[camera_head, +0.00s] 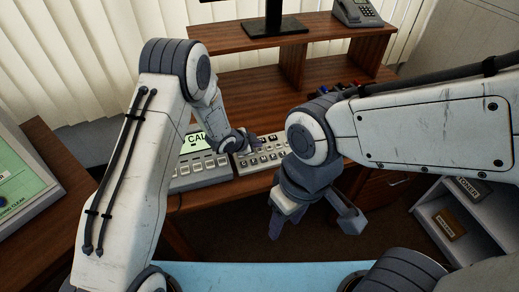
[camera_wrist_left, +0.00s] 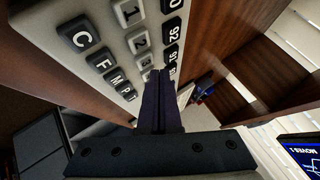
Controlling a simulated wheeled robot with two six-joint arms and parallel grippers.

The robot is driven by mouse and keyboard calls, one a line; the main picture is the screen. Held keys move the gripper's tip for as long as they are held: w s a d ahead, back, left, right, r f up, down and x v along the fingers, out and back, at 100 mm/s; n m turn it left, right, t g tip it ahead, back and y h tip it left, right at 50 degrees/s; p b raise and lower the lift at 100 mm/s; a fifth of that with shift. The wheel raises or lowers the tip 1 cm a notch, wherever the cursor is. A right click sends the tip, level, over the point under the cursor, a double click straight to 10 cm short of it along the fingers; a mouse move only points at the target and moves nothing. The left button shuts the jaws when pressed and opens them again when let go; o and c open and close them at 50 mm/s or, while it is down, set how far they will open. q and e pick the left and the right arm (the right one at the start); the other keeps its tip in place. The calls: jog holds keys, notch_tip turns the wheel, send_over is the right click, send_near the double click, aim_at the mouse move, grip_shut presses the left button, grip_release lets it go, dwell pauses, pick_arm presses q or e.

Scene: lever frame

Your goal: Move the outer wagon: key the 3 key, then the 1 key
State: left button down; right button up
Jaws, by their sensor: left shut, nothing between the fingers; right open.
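The keypad (camera_head: 262,160) is a pale panel with rows of keys on the wooden desk. In the left wrist view it is close up, its panel (camera_wrist_left: 65,15) holding dark keys such as C (camera_wrist_left: 78,33) and a grey column with the 1 key (camera_wrist_left: 127,12) and the 2 key (camera_wrist_left: 138,40). A further grey key (camera_wrist_left: 147,62) below the 2 is partly covered by my fingers, and its label is unreadable. My left gripper (camera_head: 256,143) is shut and empty over the keypad, its fingertips (camera_wrist_left: 160,74) beside that key; contact cannot be told. My right gripper (camera_head: 312,226) is open and empty before the desk.
A grey console (camera_head: 205,170) with a lit green screen (camera_head: 192,143) stands left of the keypad. A raised wooden shelf (camera_head: 235,49) holds a monitor stand and a telephone (camera_head: 357,12). A grey open bin (camera_head: 470,215) with labelled blocks is at the right.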

pick_arm(q)
jog(key=a, duration=0.2)
jog(key=s+a, duration=0.1)
jog(key=a, duration=0.1)
jog(key=s+a, duration=0.1)
jog(key=a, duration=0.2)
jog(key=shift+s+p, duration=0.1)
jog(key=shift+p, duration=0.2)
jog(key=shift+d+f+b, duration=0.1)
jog(key=shift+f+b, duration=0.3)
jog(key=shift+b, duration=0.05)
jog(key=shift+f+b, duration=0.3)
jog(key=shift+f, duration=0.05)
dwell(0.5)
dwell(0.4)
jog(key=shift+r+p, duration=0.6)
jog(key=shift+r, duration=0.2)
